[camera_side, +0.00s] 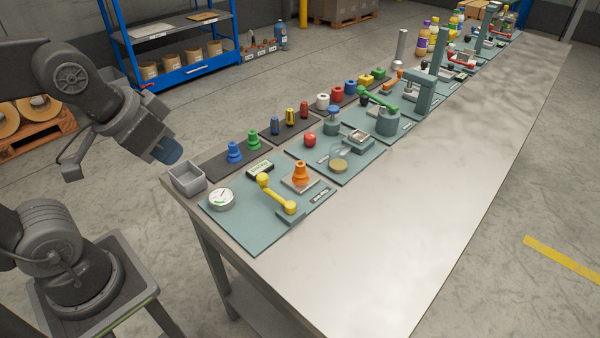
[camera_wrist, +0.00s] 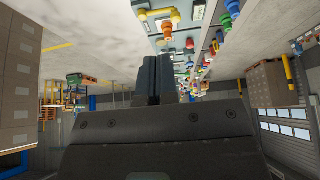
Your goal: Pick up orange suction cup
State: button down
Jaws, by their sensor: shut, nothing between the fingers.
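The orange suction cup (camera_side: 300,175) stands upright on a square metal plate on the nearest teal mat. It also shows small and upside down near the top of the wrist view (camera_wrist: 168,31). My gripper (camera_side: 167,151) is off to the left of the table, raised above it and well apart from the cup. In the wrist view my gripper's two dark fingers (camera_wrist: 156,62) lie together with nothing between them. Only a small part of the gripper shows in the side view.
A yellow lever (camera_side: 276,194) stands close in front of the cup, with a round gauge (camera_side: 221,199) to its left. Blue (camera_side: 235,153) and green (camera_side: 253,140) cups stand on a dark mat behind. A grey bin (camera_side: 187,181) sits at the table corner. The table's right side is clear.

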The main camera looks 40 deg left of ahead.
jog(key=c, duration=1.8)
grip_release()
jog(key=o, duration=1)
jog(key=n+g, duration=0.6)
jog(key=n, duration=1)
send_over(300, 163)
notch_tip(300, 163, down, 7)
jog(key=shift+n, duration=0.3)
jog(key=f, duration=0.9)
jog(key=shift+s+d, duration=0.2)
jog(key=shift+d, duration=0.1)
jog(key=shift+w+a+f, duration=0.1)
jog(key=shift+a+f, duration=0.05)
jog(key=shift+f, duration=1.2)
jog(key=shift+w+a+f, duration=0.1)
jog(key=shift+f, duration=1.25)
